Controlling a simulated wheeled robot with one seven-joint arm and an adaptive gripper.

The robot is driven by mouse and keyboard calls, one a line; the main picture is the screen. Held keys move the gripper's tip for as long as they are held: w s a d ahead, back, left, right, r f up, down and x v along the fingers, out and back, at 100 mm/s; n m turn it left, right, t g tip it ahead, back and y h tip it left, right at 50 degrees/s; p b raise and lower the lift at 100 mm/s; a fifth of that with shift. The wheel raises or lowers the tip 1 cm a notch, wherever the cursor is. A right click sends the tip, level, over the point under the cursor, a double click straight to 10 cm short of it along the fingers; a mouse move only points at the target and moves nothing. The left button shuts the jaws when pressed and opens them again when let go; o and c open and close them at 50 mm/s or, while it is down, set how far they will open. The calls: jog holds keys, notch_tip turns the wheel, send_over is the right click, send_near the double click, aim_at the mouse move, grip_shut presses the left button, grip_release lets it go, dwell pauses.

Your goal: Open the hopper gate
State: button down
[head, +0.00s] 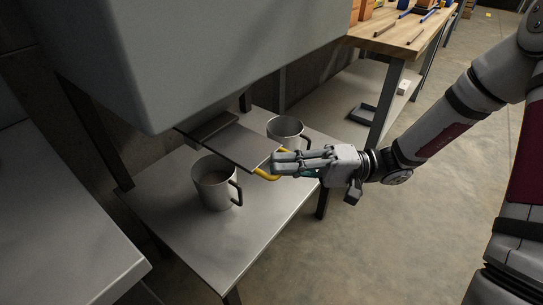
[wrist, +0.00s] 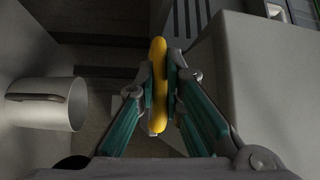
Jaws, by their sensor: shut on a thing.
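The hopper (head: 205,55) is a big grey body at the upper left of the head view. Its gate (head: 240,146) is a flat grey plate that sticks out from under the hopper toward my gripper. A yellow handle (head: 267,175) is at the plate's outer edge; it also shows upright in the middle of the wrist view (wrist: 158,85). My gripper (head: 278,163) is shut on the yellow handle, with a finger on each side of it (wrist: 161,88). The fingers hide part of the handle.
A metal mug (head: 212,184) stands on the low metal table (head: 215,245) below the gate. Another mug (head: 286,130) stands behind the plate. A wooden workbench (head: 400,35) with tools is at the back right. The floor (head: 380,240) at right is clear.

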jog(key=c, duration=1.7)
grip_release()
jog(key=shift+d, duration=0.1)
jog(key=d, duration=0.4)
jog(key=w+d+f, duration=0.1)
jog(key=d, duration=0.6)
jog(key=shift+w+d+f, duration=0.3)
jog(key=shift+d, duration=0.05)
